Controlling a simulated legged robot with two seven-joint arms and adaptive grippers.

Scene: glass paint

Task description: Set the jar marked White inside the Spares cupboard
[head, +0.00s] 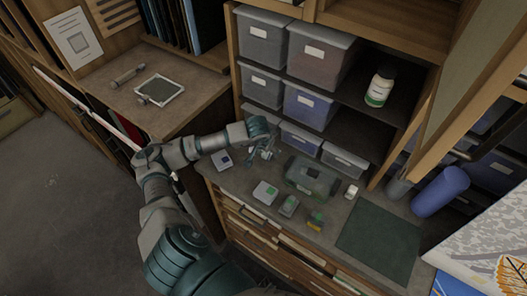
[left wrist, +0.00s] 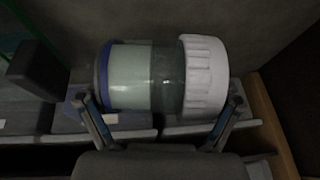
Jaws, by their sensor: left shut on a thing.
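My left gripper (head: 263,148) is in front of the lower row of bins, above the worktop. In the left wrist view, a jar (left wrist: 145,77) with a white ribbed lid, pale green glass and a blue band lies sideways across the picture, between my left fingertips (left wrist: 160,118). The gripper is shut on it. No marking on it can be read. In the head view this jar is not clearly visible at the gripper. No Spares sign is readable. My right gripper is not in view.
The open shelves hold labelled grey bins (head: 263,42). Free shelf space surrounds the standing jar. The worktop holds a dark green case (head: 312,178), several small items and a green mat (head: 378,246). A blue roll (head: 440,191) and an open door panel (head: 478,75) are at the right.

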